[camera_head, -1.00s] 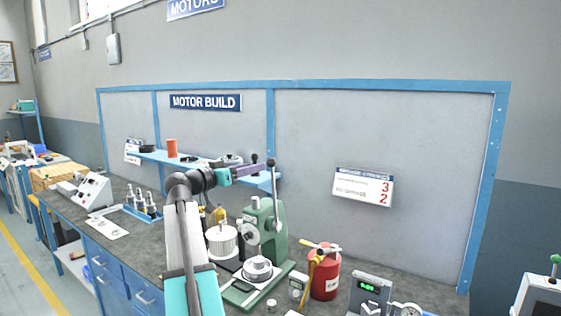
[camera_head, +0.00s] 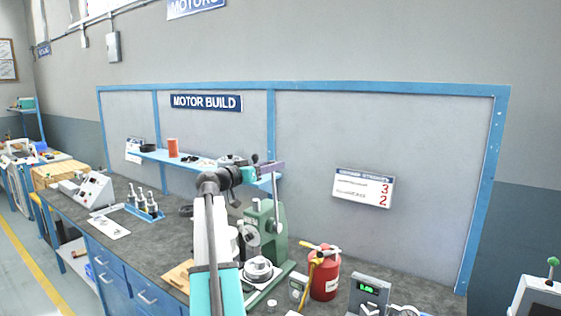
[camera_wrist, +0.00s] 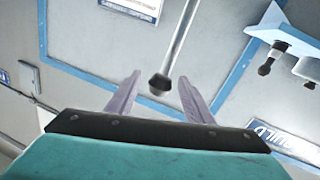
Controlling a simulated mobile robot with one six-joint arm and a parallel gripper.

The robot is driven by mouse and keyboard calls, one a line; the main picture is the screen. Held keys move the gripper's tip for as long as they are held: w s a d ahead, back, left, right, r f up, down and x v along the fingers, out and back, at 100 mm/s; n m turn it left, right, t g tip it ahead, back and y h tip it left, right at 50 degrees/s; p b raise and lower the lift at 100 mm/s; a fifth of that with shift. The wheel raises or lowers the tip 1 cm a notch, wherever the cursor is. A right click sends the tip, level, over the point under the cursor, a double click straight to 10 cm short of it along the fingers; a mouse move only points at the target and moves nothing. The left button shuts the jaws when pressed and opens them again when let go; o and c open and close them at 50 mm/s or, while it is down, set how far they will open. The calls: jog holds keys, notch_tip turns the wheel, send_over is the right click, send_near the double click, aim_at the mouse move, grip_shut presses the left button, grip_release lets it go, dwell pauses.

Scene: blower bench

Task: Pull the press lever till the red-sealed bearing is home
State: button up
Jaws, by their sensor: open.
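The green press (camera_head: 266,235) stands on the bench, with a metal lever (camera_head: 277,192) rising from its side. In the wrist view the lever's rod (camera_wrist: 181,40) ends in a dark knob (camera_wrist: 160,84) that lies between my two finger tips. My gripper (camera_head: 274,167) is open, its pale purple fingers (camera_wrist: 158,98) one on each side of the knob, with gaps on both sides. A round silver part (camera_head: 258,268) sits on the press base under the ram. I cannot make out a red-sealed bearing.
A blue shelf (camera_head: 185,159) hangs behind my arm.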

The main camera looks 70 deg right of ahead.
jog(key=shift+p+x, duration=0.7)
jog(key=shift+x, duration=1.8)
grip_shut()
